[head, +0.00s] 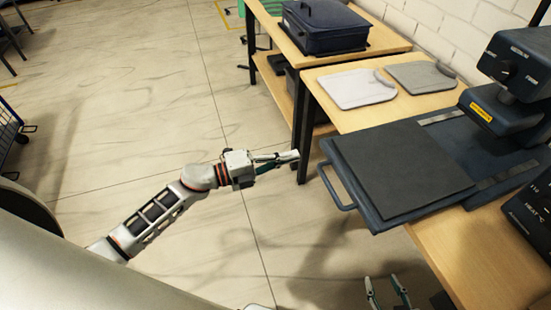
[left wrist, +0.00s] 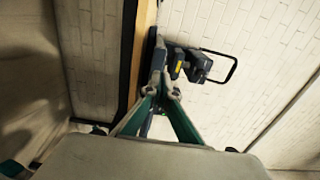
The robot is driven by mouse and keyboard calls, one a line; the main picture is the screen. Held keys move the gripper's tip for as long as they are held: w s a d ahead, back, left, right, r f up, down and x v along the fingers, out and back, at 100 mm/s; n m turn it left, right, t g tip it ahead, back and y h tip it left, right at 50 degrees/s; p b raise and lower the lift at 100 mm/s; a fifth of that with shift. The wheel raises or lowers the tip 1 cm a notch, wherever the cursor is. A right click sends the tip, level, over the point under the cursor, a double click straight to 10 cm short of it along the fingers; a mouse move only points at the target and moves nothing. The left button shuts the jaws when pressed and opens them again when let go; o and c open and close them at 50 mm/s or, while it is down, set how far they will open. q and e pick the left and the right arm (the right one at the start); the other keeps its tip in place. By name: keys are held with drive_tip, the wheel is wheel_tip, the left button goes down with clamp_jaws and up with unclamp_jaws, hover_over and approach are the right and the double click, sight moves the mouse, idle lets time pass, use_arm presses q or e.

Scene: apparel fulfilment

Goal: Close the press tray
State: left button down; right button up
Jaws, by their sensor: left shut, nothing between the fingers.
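The press tray (head: 352,180) is a dark, flat platform pulled out of the heat press, with its handle (head: 335,187) sticking out past the table's left edge. A dark grey pad (head: 400,168) lies on it. My left gripper (head: 296,155) is shut and empty, to the left of the tray and apart from the handle. Its closed fingers (left wrist: 165,88) also show in the left wrist view, with the dark press (left wrist: 195,66) beyond. My right gripper (head: 386,280) is partly in view at the bottom edge, fingers apart and empty, below the tray.
The press head (head: 510,105) stands at the right, with a control box (head: 530,215) beside it. A dark lidded bin (head: 325,27) stands farther back.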

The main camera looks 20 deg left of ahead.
sight(324, 148)
use_arm(q)
drive_tip(key=x, duration=0.7)
drive_tip(key=shift+w+d, duration=0.1)
